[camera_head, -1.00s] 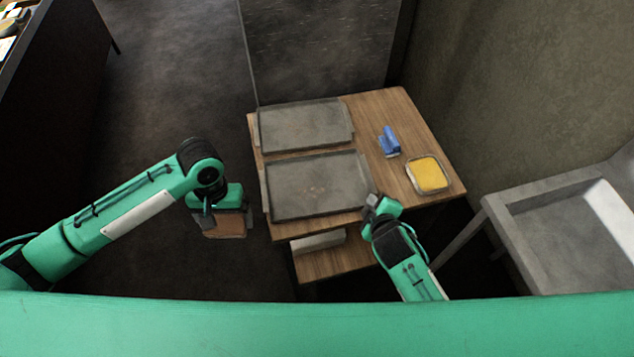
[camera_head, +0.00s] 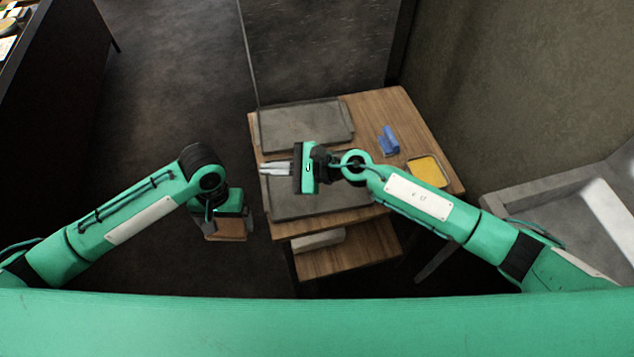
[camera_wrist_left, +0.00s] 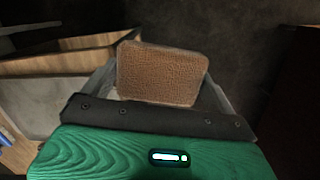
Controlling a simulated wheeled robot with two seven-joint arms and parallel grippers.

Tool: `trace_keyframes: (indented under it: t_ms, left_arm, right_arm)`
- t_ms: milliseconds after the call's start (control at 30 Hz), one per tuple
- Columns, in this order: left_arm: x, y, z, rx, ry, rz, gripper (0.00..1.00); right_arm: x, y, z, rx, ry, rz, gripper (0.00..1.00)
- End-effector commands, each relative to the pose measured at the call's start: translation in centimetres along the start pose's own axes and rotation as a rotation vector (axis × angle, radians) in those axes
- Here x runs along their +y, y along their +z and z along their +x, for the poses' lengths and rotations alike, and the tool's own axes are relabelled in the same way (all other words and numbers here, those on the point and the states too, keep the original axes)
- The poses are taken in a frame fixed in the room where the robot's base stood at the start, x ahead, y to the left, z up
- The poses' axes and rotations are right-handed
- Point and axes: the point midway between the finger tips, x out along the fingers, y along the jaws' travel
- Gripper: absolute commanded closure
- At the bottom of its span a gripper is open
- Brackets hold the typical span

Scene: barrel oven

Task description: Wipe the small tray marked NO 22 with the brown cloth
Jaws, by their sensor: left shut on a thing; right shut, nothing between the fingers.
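Two grey trays lie on the wooden table: a far tray (camera_head: 300,128) and a near tray (camera_head: 290,209). No NO 22 mark is readable on either. My left gripper (camera_head: 225,217) is shut on the brown cloth (camera_head: 227,230), left of the table and clear of it. In the left wrist view, the cloth (camera_wrist_left: 162,75) is a flat brown pad between the fingers. My right gripper (camera_head: 265,168) is shut and empty. Its fingers point left over the near tray, and its arm hides part of that tray.
A blue object (camera_head: 388,140) and a yellow-filled dish (camera_head: 427,168) are on the table's right side; my right arm partly covers the dish. A lower shelf (camera_head: 350,255) holds a pale block (camera_head: 318,239). A grey basin (camera_head: 535,205) stands at right. Open floor lies left of the table.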

Motion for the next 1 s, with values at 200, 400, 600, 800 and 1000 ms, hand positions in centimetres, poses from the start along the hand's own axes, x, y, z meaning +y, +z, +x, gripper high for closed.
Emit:
trace_keyframes:
  t_ms: [200, 400, 600, 800, 1000]
  left_arm:
    - [0.0, 0.2, 0.1, 0.0, 0.0, 0.0, 0.28]
    - [0.0, 0.3, 0.2, 0.0, -0.002, 0.0, 0.28]
    - [-0.1, 0.4, 0.4, 0.0, -0.002, 0.0, 0.28]
    - [-0.1, 0.5, 0.4, 0.0, -0.003, 0.0, 0.28]
    - [-0.1, 0.4, 0.6, 0.0, -0.003, 0.0, 0.28]
  right_arm:
    - [1.9, -5.7, -3.2, 0.195, 0.408, -0.545, 1.0]
    - [0.9, -12.0, -10.1, 0.359, 0.832, -0.941, 1.0]
    - [-1.9, -15.7, -17.2, 0.465, 1.175, -1.146, 1.0]
    - [-3.8, -17.0, -21.4, 0.513, 1.361, -1.215, 1.0]
    - [-4.1, -17.6, -22.3, 0.521, 1.408, -1.228, 1.0]
